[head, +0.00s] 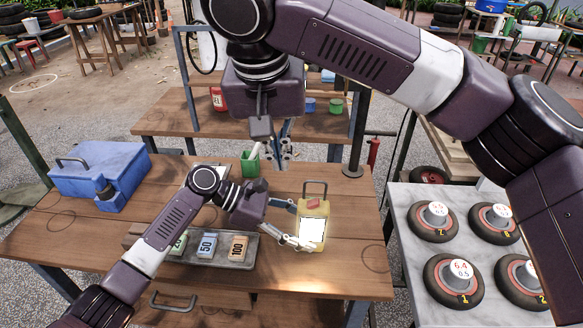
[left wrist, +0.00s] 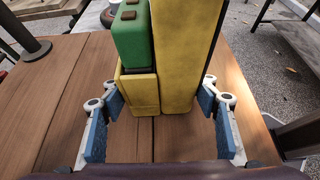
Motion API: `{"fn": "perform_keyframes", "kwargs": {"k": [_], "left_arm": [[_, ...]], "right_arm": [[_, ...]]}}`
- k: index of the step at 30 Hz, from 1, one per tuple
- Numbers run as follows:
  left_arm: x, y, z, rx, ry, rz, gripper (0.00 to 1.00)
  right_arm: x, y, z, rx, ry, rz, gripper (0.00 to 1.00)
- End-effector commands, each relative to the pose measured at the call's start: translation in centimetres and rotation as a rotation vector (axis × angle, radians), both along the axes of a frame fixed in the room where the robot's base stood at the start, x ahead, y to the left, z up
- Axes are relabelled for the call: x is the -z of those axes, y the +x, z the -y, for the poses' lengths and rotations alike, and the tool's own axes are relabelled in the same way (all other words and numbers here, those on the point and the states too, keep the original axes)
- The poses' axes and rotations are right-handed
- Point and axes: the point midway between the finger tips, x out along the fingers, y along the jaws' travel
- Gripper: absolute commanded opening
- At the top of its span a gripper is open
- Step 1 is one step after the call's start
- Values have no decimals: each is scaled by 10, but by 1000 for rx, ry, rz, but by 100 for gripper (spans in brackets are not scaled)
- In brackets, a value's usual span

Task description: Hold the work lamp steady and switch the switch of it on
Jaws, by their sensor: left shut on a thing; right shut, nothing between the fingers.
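The yellow work lamp (head: 301,232) stands upright on the wooden table, with a dark handle on top, a bright white front panel (head: 312,231) and a small red part (head: 311,203) near its top, perhaps the switch. My left gripper (head: 298,224) is shut on the lamp's lower body from the left side. In the left wrist view, its blue pads (left wrist: 163,105) lie on either side of the yellow body (left wrist: 182,60), which carries a green block (left wrist: 133,38). My right gripper (head: 286,151) is shut and empty, pointing down behind and above the lamp, apart from it.
A grey tray (head: 240,264) with numbered blocks lies left of the lamp. A blue toolbox (head: 98,176) stands at the table's left, and a green cup (head: 250,163) at the back. A black post (head: 353,150) rises behind the lamp. Several wheels (head: 433,221) lie on the right-hand table.

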Motion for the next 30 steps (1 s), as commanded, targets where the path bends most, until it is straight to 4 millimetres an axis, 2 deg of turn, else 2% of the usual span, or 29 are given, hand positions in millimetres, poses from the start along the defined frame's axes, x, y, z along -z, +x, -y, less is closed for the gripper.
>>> {"fn": "perform_keyframes", "kwargs": {"k": [14,15,20,30], "left_arm": [[1,-1,0,2,1,-1,42],[1,-1,0,2,1,-1,59],[0,0,0,1,0,0,76],[-2,0,-3,0,-1,1,76]], "right_arm": [[-5,-2,-2,0,1,1,0],[-5,-2,-2,0,1,1,0],[-5,-2,-2,0,1,1,0],[-5,-1,-2,0,1,1,0]]}}
